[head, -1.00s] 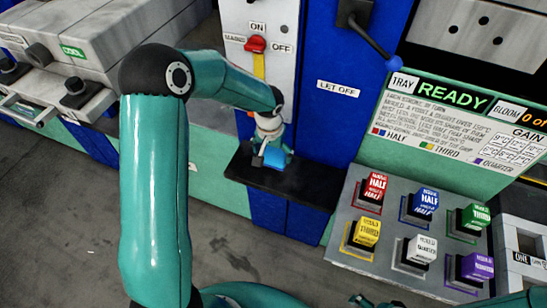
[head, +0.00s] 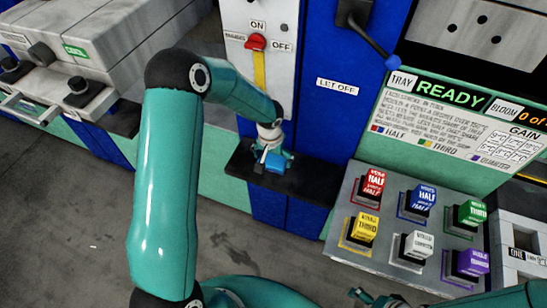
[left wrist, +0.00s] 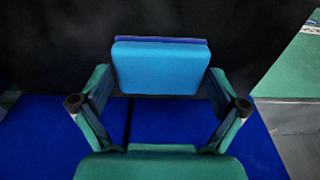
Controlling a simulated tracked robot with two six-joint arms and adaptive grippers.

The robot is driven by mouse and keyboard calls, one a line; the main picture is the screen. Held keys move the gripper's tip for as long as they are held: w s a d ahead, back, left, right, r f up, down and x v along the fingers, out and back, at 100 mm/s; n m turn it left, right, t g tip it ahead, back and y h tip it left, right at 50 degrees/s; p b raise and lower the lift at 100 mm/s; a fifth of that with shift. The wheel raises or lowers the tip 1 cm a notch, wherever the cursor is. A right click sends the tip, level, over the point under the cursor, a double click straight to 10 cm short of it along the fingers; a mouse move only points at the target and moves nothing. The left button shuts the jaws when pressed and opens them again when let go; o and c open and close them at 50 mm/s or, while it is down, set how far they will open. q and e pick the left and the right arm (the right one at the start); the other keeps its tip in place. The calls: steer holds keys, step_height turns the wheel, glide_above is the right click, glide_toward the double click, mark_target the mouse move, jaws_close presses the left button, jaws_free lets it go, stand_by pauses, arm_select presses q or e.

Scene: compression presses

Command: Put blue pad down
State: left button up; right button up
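The blue pad (head: 276,160) is at the black shelf (head: 305,186) on the blue press front. In the left wrist view the pad (left wrist: 160,68) fills the space between the fingertips, its light blue face toward the camera and a darker blue strip along its top edge. My left gripper (head: 270,154) reaches down over the shelf. In the left wrist view its fingers (left wrist: 160,82) stand at the pad's two sides and look closed against them. Whether the pad touches the shelf cannot be told. My right gripper is not clearly visible.
Above the shelf are a red lever (head: 256,42) with ON and OFF labels and a blue-handled lever (head: 375,42). A panel with several coloured buttons (head: 410,225) stands to the right, under a READY sign (head: 449,94). The shelf's right part is bare.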

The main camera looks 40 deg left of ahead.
mark_target(271, 163)
arm_select(q)
steer(key=shift+r, duration=0.1)
steer(key=shift+r, duration=0.15)
step_height(271, 163, up, 12)
steer(key=s+b, duration=0.1)
steer(key=shift+s+d+b, duration=0.2)
steer(key=shift+b, duration=0.2)
stand_by(0.4)
